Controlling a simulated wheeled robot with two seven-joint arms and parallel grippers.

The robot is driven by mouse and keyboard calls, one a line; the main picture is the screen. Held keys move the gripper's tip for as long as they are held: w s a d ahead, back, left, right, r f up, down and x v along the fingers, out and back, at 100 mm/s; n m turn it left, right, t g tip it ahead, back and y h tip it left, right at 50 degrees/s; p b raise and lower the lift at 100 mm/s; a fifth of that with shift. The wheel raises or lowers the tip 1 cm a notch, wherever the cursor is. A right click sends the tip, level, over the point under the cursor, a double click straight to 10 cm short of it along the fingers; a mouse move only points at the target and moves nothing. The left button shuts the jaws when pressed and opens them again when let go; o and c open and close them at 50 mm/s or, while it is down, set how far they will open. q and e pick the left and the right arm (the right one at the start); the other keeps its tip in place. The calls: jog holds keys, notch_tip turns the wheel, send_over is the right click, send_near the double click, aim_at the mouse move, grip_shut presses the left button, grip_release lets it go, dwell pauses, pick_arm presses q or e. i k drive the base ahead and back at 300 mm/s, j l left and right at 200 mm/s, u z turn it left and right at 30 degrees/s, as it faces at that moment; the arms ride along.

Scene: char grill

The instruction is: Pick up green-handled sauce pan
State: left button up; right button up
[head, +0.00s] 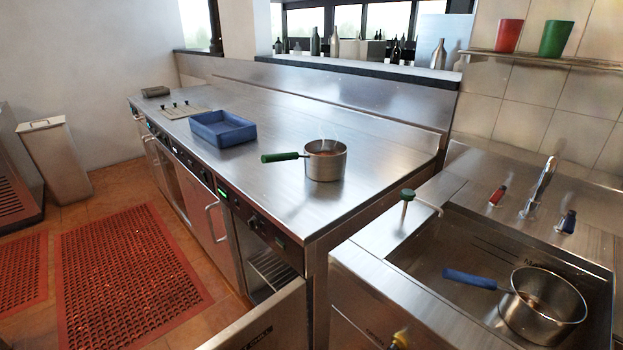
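The green-handled sauce pan (326,168) stands upright on the steel counter (250,180), near its right end. Its green handle (280,157) points left, over the counter top. The pan is steel and holds something reddish-brown, with what looks like faint steam above it. Nothing touches the pan. Neither of my grippers is in view, so whether they are open or shut does not show.
A second pan with a blue handle (470,279) sits in the sink (440,250) at right. A blue tray (222,129) lies left of the green-handled pan. A green-topped fixture (407,195) stands at the sink's edge. An open door or drawer (265,325) projects below the counter.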

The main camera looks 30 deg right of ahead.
aim_at(324, 160)
jog(key=i+z, duration=0.1)
jog(key=z, duration=0.4)
jog(key=i+z, duration=0.1)
jog(key=z, duration=0.4)
jog(key=i+z, duration=0.1)
jog(key=z, duration=0.4)
jog(key=i+z, duration=0.1)
jog(key=z, duration=0.35)
